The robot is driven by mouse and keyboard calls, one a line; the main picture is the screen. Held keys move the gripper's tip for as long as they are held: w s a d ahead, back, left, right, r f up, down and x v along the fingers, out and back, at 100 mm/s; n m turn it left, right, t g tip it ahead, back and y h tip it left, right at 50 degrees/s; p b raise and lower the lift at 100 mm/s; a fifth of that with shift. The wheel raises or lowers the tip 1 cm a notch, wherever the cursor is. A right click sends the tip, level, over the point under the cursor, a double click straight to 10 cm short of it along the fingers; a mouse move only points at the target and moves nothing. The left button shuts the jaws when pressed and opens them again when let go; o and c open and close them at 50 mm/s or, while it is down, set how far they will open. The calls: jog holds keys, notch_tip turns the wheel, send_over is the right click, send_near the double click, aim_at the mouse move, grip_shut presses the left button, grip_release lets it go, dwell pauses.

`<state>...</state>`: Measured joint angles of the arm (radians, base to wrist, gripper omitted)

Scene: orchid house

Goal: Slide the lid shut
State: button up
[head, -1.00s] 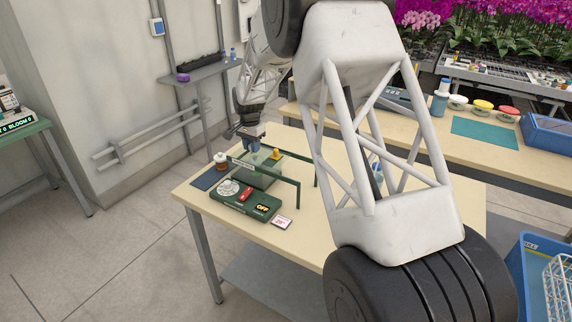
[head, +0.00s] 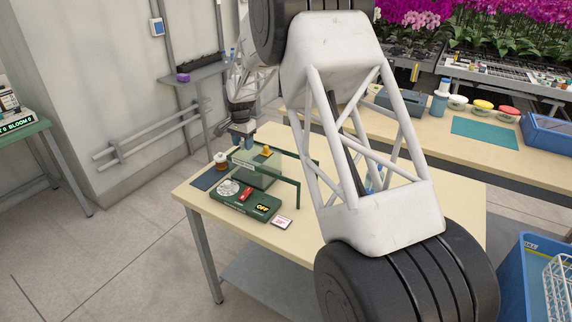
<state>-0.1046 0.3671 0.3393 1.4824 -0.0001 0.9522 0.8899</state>
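A see-through greenish box (head: 257,178) stands on the cream table at the left, behind a dark green control base and between dark green rails (head: 286,175). A yellow knob (head: 265,151) shows on top of it, apparently on the lid. The lid's edges are too small to make out, so I cannot tell how far it covers the box. My gripper (head: 245,142) points down just left of the knob, close above the box's back left part. Its fingers are tiny here; I cannot tell whether they are open, or touch the lid.
The control base (head: 232,203) carries a white dial, a red part and a display reading "OFF". A small card (head: 282,222) lies in front. A brown jar (head: 221,160) and a dark blue mat (head: 208,179) are at the left. The table's front right is largely hidden by my arm.

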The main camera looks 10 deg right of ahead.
jog(key=shift+o, duration=0.3)
jog(key=shift+r, duration=3.45)
jog(key=shift+s+r, duration=0.1)
jog(key=shift+s+d+r, duration=0.1)
jog(key=shift+s+r, duration=0.05)
jog(key=shift+s, duration=0.05)
jog(key=s+d+r+n, duration=0.1)
jog(key=s+d+r, duration=0.1)
jog(key=s+r, duration=0.5)
jog(key=s+d+r+n+t, duration=0.1)
jog(key=s+d+r+n, duration=0.1)
jog(key=s, duration=0.9)
jog(key=s+d+r+n, duration=0.15)
jog(key=s+r, duration=0.35)
jog(key=s, duration=0.5)
jog(key=s+d+f+n, duration=0.2)
jog(key=s, duration=1.4)
jog(key=s+d+f+n+t, duration=0.1)
jog(key=s+d+f+n, duration=0.1)
jog(key=s, duration=1.5)
jog(key=shift+d+t, duration=0.15)
jog(key=shift+t, duration=0.15)
